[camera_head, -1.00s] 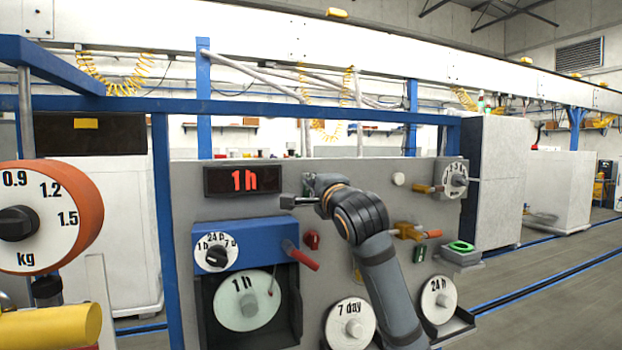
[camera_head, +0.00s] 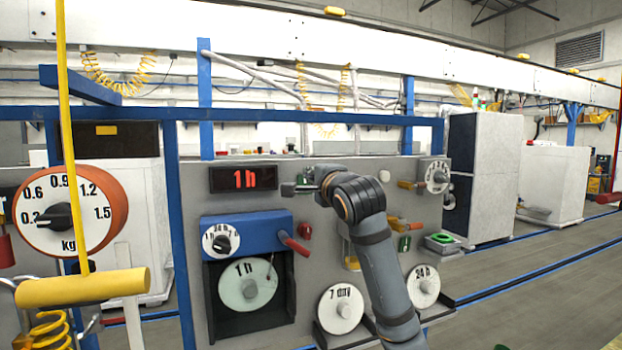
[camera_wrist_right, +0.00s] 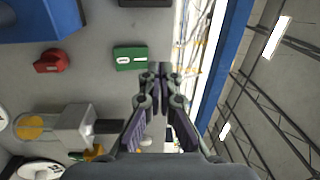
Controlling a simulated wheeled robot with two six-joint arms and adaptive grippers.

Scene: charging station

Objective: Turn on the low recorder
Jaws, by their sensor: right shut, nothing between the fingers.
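The blue recorder (camera_head: 247,228) is low on the grey panel, with a small selector dial (camera_head: 221,239), a white "1h" disc (camera_head: 248,285) and a red lever (camera_head: 294,244). A red knob (camera_head: 305,231) is right of it and also shows in the right wrist view (camera_wrist_right: 50,61). A green switch marked "0" (camera_wrist_right: 130,57) is beyond the knob in the wrist view; my gripper seems to hide it in the head view. My right gripper (camera_head: 288,189) is shut and empty in front of the panel, its tips (camera_wrist_right: 160,70) beside the green switch. Contact cannot be told. My left gripper is out of view.
A "7 day" disc (camera_head: 340,308) and a "24h" disc (camera_head: 423,286) are lower right. A yellow handle (camera_head: 85,287) and orange kg dial (camera_head: 72,212) stand left. A grey box with a black lever (camera_wrist_right: 85,125) protrudes nearby.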

